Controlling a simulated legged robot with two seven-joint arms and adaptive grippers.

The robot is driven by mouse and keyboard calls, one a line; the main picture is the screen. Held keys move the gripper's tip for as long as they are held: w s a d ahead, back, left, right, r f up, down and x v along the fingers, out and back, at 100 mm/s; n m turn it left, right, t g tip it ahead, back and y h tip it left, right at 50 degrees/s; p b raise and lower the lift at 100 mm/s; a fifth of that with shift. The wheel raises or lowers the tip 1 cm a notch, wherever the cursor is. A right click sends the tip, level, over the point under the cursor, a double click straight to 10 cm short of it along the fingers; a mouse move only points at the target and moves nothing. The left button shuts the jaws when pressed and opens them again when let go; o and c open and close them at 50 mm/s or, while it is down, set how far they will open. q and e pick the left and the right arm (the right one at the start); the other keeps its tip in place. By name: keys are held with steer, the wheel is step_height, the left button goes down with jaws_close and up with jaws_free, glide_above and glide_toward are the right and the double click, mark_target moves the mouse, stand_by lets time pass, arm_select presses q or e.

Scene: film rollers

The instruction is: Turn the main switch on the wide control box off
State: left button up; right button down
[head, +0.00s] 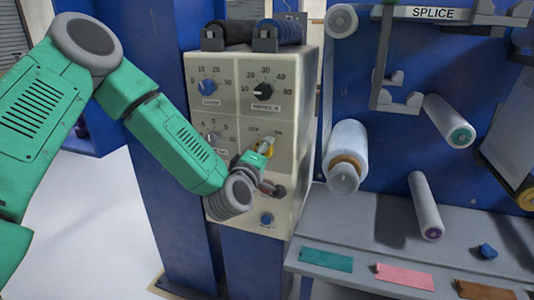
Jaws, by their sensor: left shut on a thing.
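The wide control box (222,120) is cream coloured and stands on a blue post. A yellow-backed switch (268,153), apparently the main switch, is on the right half of its front face. My left gripper (266,147) is at this switch, shut on it, and covers most of it. The switch's exact angle is hidden. My left wrist is in front of the lower part of the box. My right gripper is not in view.
Above are a blue knob (207,88) and a black knob (264,91). A grey knob (213,138) is left of the switch. A dark red-tinted control (274,189) and a blue button (266,219) are below. A film roller (346,150) stands close on the right.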

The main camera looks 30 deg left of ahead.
arm_select(q)
steer(key=shift+a+f, duration=0.1)
steer(key=shift+a, duration=0.05)
steer(key=o, duration=1.1)
steer(key=shift+s, duration=0.1)
steer(key=shift+o, duration=0.2)
steer(key=shift+a, duration=0.15)
steer(key=shift+s, duration=0.1)
steer(key=v, duration=1.1)
steer(key=shift+s, duration=0.4)
steer(key=shift+f, duration=0.15)
